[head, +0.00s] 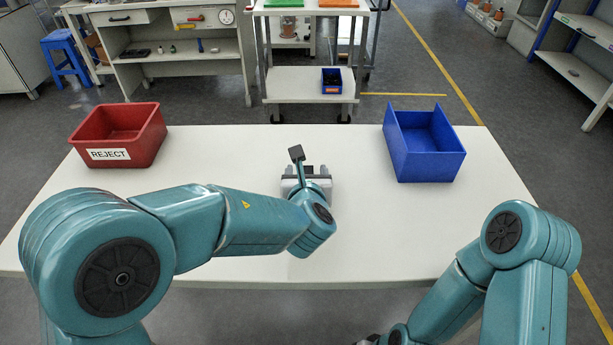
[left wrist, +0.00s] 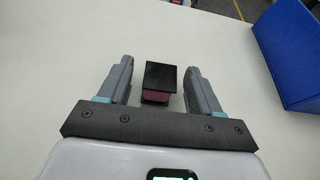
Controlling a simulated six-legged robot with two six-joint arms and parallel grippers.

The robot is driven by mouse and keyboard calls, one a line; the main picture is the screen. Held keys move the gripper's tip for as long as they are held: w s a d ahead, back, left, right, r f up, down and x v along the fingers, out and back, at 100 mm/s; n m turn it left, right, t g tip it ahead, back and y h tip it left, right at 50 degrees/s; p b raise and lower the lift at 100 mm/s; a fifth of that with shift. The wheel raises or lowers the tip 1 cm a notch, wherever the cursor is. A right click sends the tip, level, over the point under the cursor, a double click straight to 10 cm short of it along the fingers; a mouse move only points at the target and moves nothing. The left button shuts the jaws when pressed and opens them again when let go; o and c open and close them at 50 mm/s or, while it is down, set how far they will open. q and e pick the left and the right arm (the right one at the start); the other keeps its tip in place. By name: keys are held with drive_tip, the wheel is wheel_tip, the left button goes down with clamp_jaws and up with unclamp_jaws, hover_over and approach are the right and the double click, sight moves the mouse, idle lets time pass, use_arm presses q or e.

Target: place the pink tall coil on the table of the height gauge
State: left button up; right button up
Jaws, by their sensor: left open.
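A small upright block (left wrist: 157,88) with a black square top and a dark pink side shows in the left wrist view; it looks like the pink tall coil. My left gripper (left wrist: 160,66) is open, with one finger on each side of the block and gaps showing between. In the head view my left gripper (head: 307,171) is low over the middle of the white table, and the block cannot be made out clearly there. Of my right gripper only a grey bit shows at the bottom edge, its fingers out of view. I see no height gauge in either view.
A red bin marked REJECT (head: 107,155) stands at the table's left. A blue bin (head: 428,165) stands at the right and also shows in the left wrist view (left wrist: 290,55). The white table (head: 225,150) is otherwise bare. A trolley (head: 290,85) and a workbench are beyond.

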use_arm(q)
drive_tip(key=shift+x, duration=0.85)
drive_tip(key=shift+s, duration=0.15)
drive_tip(key=c, duration=0.9)
drive_tip(key=shift+r, duration=0.1)
drive_tip(key=shift+c, duration=1.2)
